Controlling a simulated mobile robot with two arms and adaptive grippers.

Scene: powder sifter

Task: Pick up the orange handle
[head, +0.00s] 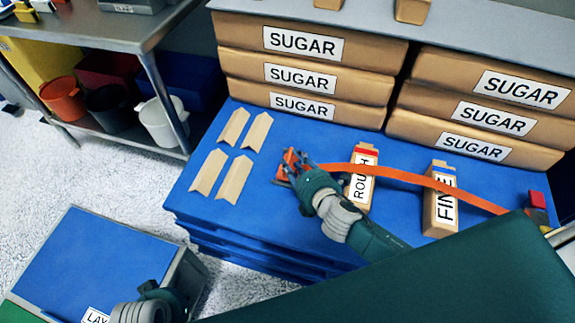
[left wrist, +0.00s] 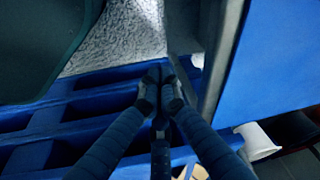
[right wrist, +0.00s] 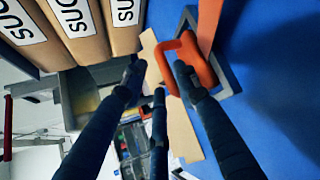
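The orange handle (right wrist: 203,66) is a loop on a grey-framed piece at the end of a long orange strip, lying on the blue surface. In the head view the handle (head: 291,158) is partly hidden by my right gripper (head: 301,166). In the right wrist view my right gripper (right wrist: 159,70) has its fingers apart at the handle, one fingertip over the loop's opening and another left of the loop. It does not look closed on it. My left gripper (left wrist: 160,75) is empty, its fingertips close together, low over blue slatted pallets.
Blocks labelled ROUGH (head: 360,178) and FINE (head: 440,203) stand right of my right gripper, by the orange strip (head: 410,177). Stacked SUGAR boxes (head: 300,75) line the back. Tan pointed pieces (head: 234,180) lie left. A blue-topped cart (head: 95,262) stands at lower left.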

